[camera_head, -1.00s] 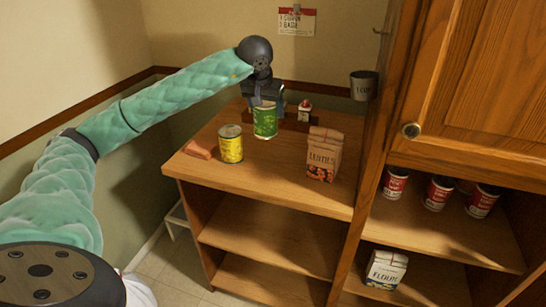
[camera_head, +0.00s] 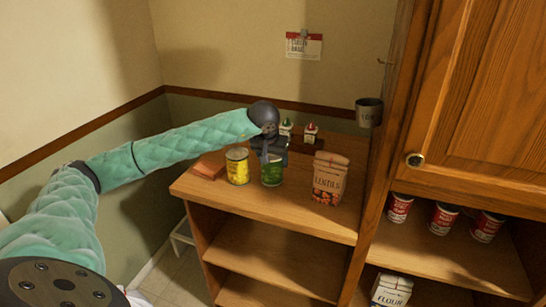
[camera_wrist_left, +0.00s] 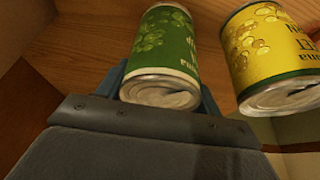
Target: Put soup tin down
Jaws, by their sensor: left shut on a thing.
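The green tin (camera_head: 271,175) with a leaf pattern is between the fingers of my left gripper (camera_head: 271,160), which is shut on it. It looks upright over the wooden cabinet top, just right of the yellow tin (camera_head: 237,167). I cannot tell whether its base touches the wood. In the left wrist view, the green tin (camera_wrist_left: 163,50) sits between my left fingers (camera_wrist_left: 163,90), and the yellow tin (camera_wrist_left: 270,55) stands close beside it, with a gap between them. The label wording on the green tin is not readable. My right gripper is out of view.
A lentils bag (camera_head: 328,180) stands to the right. A reddish-brown block (camera_head: 209,167) lies left of the yellow tin. Small shakers (camera_head: 310,133) stand behind. A dark cup (camera_head: 368,112) is on the right wall. The front strip of the cabinet top (camera_head: 270,203) is clear.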

